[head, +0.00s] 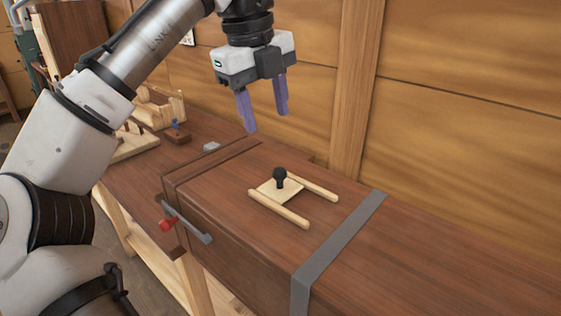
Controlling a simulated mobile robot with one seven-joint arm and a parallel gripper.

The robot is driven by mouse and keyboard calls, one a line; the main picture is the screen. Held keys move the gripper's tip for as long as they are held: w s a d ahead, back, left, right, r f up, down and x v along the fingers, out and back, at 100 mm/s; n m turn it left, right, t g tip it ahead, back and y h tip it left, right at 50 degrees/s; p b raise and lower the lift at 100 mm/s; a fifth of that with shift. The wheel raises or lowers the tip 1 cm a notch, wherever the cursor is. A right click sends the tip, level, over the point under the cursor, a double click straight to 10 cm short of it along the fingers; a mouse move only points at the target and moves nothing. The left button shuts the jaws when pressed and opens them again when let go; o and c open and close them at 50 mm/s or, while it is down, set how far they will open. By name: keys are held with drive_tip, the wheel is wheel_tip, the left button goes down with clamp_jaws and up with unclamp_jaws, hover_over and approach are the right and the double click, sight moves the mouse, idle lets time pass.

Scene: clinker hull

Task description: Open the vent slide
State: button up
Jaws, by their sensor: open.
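The vent slide (268,189) is a small pale wooden plate with a black knob (280,177) standing upright on it. It sits between two pale wooden rails, the near one (279,209) and the far one (314,186), on top of a dark wooden box (225,183). My gripper (266,120) is open and empty, with its purple fingers pointing down. It hangs above the box, a little up and left of the knob in the picture, and touches nothing. Whether an opening lies under the plate is hidden.
A grey strap (339,247) crosses the box on the right. Wooden pieces (160,110) stand on the bench behind left. A plank wall (470,130) rises behind.

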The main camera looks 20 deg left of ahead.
sight(279, 169)
drive_tip(key=f, duration=0.4)
drive_tip(key=w+d+f+p, duration=0.1)
drive_tip(key=f, duration=0.3)
drive_tip(key=w+f, duration=0.1)
drive_tip(key=f, duration=0.3)
drive_tip(key=shift+w+d+f, duration=0.1)
drive_tip(key=shift+d+f, duration=0.1)
drive_tip(key=shift+f, duration=0.2)
clamp_jaws()
